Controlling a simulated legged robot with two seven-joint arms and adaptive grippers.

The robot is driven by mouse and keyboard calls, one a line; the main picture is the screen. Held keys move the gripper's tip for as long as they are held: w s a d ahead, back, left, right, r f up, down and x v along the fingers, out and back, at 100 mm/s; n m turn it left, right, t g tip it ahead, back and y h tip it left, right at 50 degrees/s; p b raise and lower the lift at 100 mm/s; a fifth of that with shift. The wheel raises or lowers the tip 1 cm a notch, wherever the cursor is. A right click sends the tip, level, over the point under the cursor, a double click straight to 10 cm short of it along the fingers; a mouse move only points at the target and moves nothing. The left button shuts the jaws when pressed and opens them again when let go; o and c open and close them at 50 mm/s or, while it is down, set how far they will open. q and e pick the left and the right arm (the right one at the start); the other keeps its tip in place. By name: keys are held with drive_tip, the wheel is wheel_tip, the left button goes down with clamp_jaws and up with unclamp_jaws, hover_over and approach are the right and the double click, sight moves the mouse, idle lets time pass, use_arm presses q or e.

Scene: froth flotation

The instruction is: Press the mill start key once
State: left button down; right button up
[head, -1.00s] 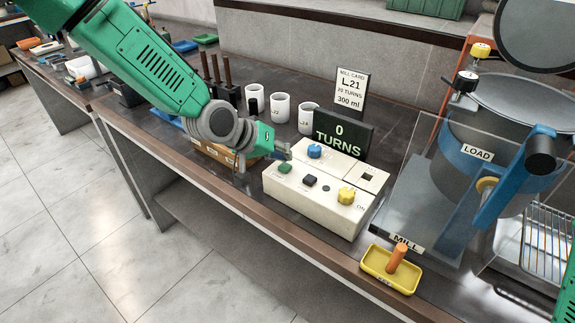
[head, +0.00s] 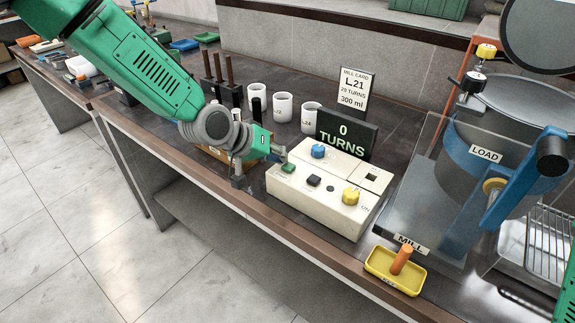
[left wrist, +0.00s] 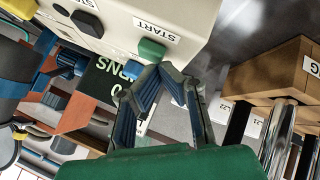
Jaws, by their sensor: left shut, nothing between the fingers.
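The green start key (head: 288,168) sits on the front left of the cream control box (head: 325,208). In the left wrist view the green key (left wrist: 151,50) has the label START (left wrist: 157,32) beside it. My left gripper (head: 281,156) is shut and empty, with its fingertips very close to the key. In the left wrist view the shut fingertips (left wrist: 163,70) appear just beside the key; I cannot tell whether they touch it. The display (head: 345,136) behind the box reads 0 TURNS. My right gripper is not in view.
The box also carries a black key (head: 314,180), a blue knob (head: 318,151) and a yellow knob (head: 351,196). The mill (head: 455,180) stands to the right, a yellow tray (head: 375,262) in front of it. White cups (head: 283,107) stand behind the gripper.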

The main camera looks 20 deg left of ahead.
sight(290, 167)
use_arm(q)
drive_tip(key=shift+a+f, duration=0.1)
drive_tip(key=shift+f, duration=0.05)
drive_tip(key=shift+d+f, duration=0.1)
drive_tip(key=shift+d, duration=0.5)
drive_tip(key=shift+a, duration=0.25)
drive_tip(key=shift+d, duration=0.1)
drive_tip(key=shift+s+d+r, duration=0.1)
drive_tip(key=shift+d+r, duration=0.3)
drive_tip(key=shift+r, duration=0.05)
drive_tip(key=shift+d+r+p, duration=0.55)
drive_tip(key=shift+d+p, duration=0.05)
drive_tip(key=shift+d, duration=0.05)
drive_tip(key=shift+a, duration=0.25)
